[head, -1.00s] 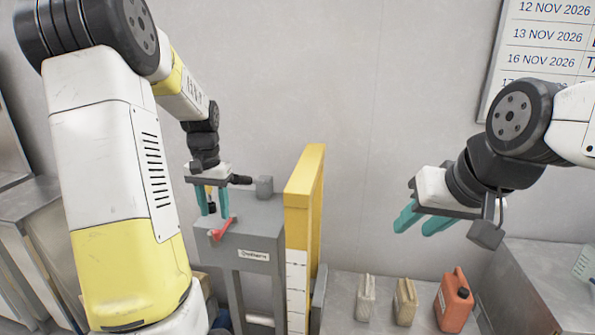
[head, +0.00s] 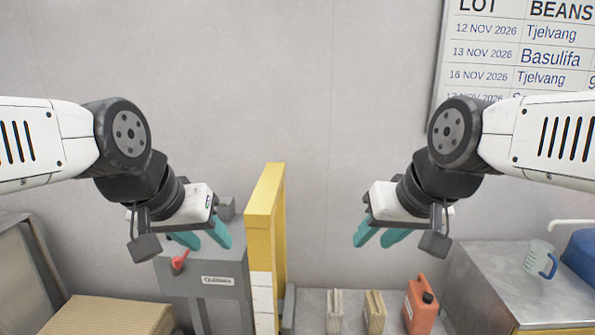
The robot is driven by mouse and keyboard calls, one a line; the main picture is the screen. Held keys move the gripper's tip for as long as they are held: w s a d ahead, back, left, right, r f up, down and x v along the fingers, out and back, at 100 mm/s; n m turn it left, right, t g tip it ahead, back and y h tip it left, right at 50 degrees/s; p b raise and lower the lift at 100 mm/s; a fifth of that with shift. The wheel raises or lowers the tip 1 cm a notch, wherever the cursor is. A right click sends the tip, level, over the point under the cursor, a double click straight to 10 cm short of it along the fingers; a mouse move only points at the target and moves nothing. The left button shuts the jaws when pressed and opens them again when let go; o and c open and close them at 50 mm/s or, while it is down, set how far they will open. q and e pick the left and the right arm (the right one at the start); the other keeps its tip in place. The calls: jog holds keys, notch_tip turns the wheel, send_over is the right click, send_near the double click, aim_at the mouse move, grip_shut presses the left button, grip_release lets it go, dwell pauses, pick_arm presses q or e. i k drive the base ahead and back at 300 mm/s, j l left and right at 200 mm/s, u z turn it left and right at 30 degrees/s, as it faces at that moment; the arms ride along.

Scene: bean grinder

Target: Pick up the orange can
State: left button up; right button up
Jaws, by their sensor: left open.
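The orange can (head: 418,308) stands upright at the bottom right of the head view, on a grey surface. It has a dark cap on top. My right gripper (head: 379,238) is open and empty, with teal fingers pointing down, above and to the left of the can in the picture. My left gripper (head: 203,237) is open and empty, in front of the top of the grey grinder (head: 205,284). Nothing covers the orange can, but the picture's lower edge is close to its base.
Two beige bags (head: 374,311) stand left of the can. A yellow upright panel (head: 264,218) rises beside the grinder, which has a red lever (head: 180,261). A metal counter (head: 500,290) at right holds a clear jug (head: 539,260). A cardboard box (head: 110,316) lies at lower left.

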aim_at(420, 307)
jog(key=i+l+z, duration=0.2)
jog(key=z, duration=0.25)
jog(key=i+z, duration=0.45)
jog(key=k, duration=0.05)
